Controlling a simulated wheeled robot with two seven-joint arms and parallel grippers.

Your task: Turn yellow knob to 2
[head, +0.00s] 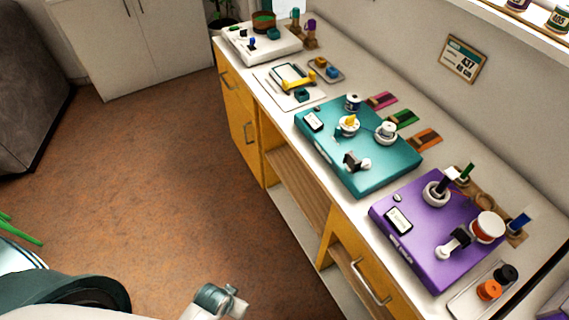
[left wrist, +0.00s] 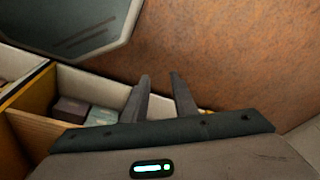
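The yellow knob (head: 348,122) sits in a white round dial on the teal board (head: 362,178), towards its left side. The dial's marks are too small to read. A second, white knob (head: 386,130) stands to its right on the same board. In the left wrist view, the two dark fingers of my left gripper (left wrist: 160,77) stand apart with nothing between them, over the floor and beside an open compartment. The gripper is far from the knob, which does not show in that view. My right gripper is not in view.
A purple board (head: 425,258) with knobs stands at the counter's near right, beside a tray (head: 462,306) with orange and black pieces. A white board (head: 262,50) stands at the far end. Pink, green and orange strips lie behind the teal board.

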